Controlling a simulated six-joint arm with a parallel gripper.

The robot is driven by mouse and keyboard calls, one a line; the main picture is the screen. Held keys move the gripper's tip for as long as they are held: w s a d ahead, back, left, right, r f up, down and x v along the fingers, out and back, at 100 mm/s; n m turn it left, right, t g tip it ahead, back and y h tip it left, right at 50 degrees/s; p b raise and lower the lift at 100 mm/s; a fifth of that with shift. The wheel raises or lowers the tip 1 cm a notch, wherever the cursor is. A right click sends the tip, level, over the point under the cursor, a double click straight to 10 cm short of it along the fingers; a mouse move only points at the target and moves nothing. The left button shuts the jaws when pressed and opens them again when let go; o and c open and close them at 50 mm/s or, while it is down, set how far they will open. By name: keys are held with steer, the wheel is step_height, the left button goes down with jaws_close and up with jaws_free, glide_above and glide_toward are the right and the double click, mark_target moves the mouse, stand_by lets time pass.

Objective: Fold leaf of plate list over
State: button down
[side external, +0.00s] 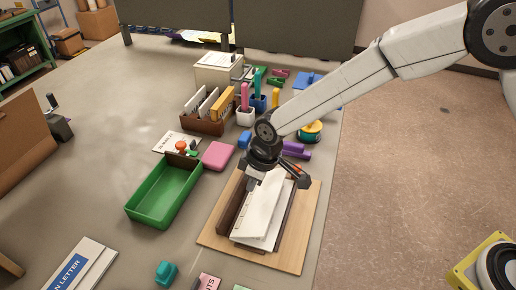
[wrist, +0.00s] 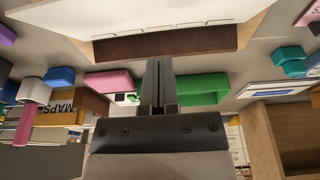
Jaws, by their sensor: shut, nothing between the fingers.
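The plate list is an open white-paged booklet (side external: 262,220) with dark brown cover edges, lying on a light wooden board (side external: 294,244) in the side view. A white leaf stands slightly raised and tilted over the pages. In the wrist view the white pages (wrist: 150,14) and a brown cover edge (wrist: 165,43) cross the top. My gripper (side external: 252,184) is at the far end of the booklet, close to its left part; the arm hides some of it. In the wrist view its fingers (wrist: 159,66) are together and empty, just below the brown edge. I cannot tell whether they touch it.
A green tray (side external: 163,195) and a pink block (side external: 218,156) lie left of the board. A brown card box (side external: 207,123), upright coloured items and purple blocks (side external: 296,150) stand behind. A letter sheet (side external: 77,266) lies front left. The grey table between tray and sheet is mostly clear.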

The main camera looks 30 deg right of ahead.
stand_by(0.5)
step_height(320, 180, up, 8)
stand_by(1.0)
steer(key=shift+r, duration=0.1)
steer(key=shift+v, duration=3.85)
steer(key=s+d+f+m, duration=0.3)
steer(key=s+d, duration=0.1)
steer(key=d, duration=0.4)
steer(key=s+d+f+m+h, duration=0.1)
steer(key=s+d+f+m, duration=0.2)
steer(key=d, duration=0.6)
steer(key=s+d+f+m+h, duration=0.1)
steer(key=s+d+f+m, duration=0.2)
steer(key=s+d, duration=0.4)
steer(key=shift+d+f+t, duration=0.3)
steer(key=shift+d+f, duration=0.3)
steer(key=shift+d, duration=0.5)
